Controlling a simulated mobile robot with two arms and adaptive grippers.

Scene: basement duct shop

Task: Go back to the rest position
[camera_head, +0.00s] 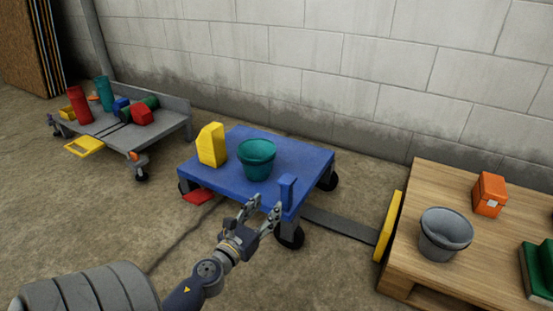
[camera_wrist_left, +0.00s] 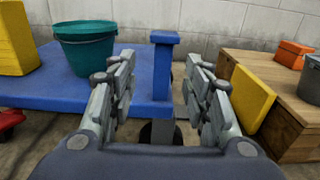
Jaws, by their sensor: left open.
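My left gripper (camera_head: 263,212) reaches in from the bottom left in the head view. It is open and empty, close to the near right corner of the blue cart (camera_head: 300,154). In the left wrist view its two fingers (camera_wrist_left: 162,100) stand apart. The cart's short blue post (camera_head: 286,190) shows between and beyond them, and it also shows in the wrist view (camera_wrist_left: 163,65). I cannot tell exactly how far the fingertips are from the post. A teal pot (camera_head: 257,160) and a yellow block (camera_head: 211,145) stand upright on the cart. My right gripper is not in view.
A grey cart (camera_head: 175,121) with several coloured items stands at the far left. A wooden platform (camera_head: 440,180) at right bears a grey pot (camera_head: 445,234) and an orange box (camera_head: 489,194). A yellow panel (camera_head: 389,226) leans on its left side. Concrete floor is open at left.

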